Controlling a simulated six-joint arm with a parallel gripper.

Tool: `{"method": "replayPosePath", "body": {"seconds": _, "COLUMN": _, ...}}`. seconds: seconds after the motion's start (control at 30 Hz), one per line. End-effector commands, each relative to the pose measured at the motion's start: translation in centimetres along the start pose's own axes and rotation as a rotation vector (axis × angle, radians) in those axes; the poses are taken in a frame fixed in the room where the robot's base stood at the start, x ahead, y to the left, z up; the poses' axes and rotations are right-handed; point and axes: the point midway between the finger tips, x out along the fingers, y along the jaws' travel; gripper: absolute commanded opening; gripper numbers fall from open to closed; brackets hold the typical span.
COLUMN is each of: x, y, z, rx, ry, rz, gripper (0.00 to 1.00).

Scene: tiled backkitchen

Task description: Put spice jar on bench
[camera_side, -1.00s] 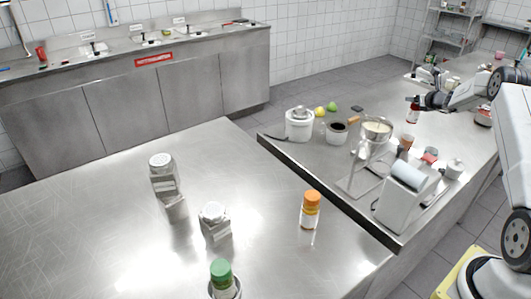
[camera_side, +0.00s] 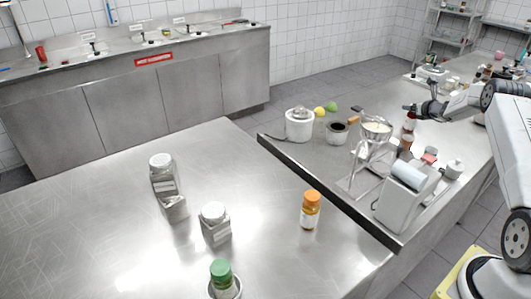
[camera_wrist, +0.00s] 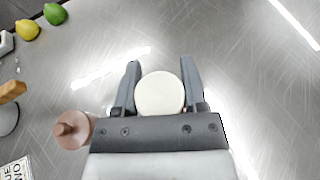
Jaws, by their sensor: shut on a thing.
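My gripper (camera_side: 411,107) is over the right-hand bench, shut on a dark red jar (camera_side: 409,122). In the wrist view its round cream lid (camera_wrist: 160,94) sits between the two fingers. I cannot tell whether the jar's base touches the bench top. On the near bench (camera_side: 100,215) stand an orange-lidded jar (camera_side: 310,211), a green-lidded jar (camera_side: 221,275) and two clear jars with white lids, one farther back (camera_side: 162,172) and one nearer (camera_side: 214,222). I cannot read which one is labelled as spice.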

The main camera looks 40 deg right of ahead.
Motion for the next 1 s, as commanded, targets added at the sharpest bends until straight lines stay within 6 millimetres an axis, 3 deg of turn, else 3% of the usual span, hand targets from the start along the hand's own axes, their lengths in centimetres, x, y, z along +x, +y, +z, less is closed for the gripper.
{"method": "replayPosePath", "body": {"seconds": 0.13, "x": 0.1, "y": 0.0, "z": -0.2, "rx": 0.0, "ry": -0.001, "rz": 0.0, "gripper": 0.0}}
{"method": "replayPosePath", "body": {"seconds": 0.17, "x": 0.1, "y": 0.0, "z": -0.3, "rx": 0.0, "ry": 0.0, "rz": 0.0, "gripper": 0.57}}
{"method": "replayPosePath", "body": {"seconds": 0.27, "x": 0.1, "y": 0.0, "z": -0.2, "rx": 0.0, "ry": 0.0, "rz": 0.0, "gripper": 0.89}}
{"method": "replayPosePath", "body": {"seconds": 0.73, "x": -0.1, "y": 0.0, "z": 0.1, "rx": 0.0, "ry": 0.0, "rz": 0.0, "gripper": 0.9}}
{"method": "replayPosePath", "body": {"seconds": 1.0, "x": -1.2, "y": -0.1, "z": 0.1, "rx": 0.001, "ry": 0.001, "rz": -0.001, "gripper": 0.9}}
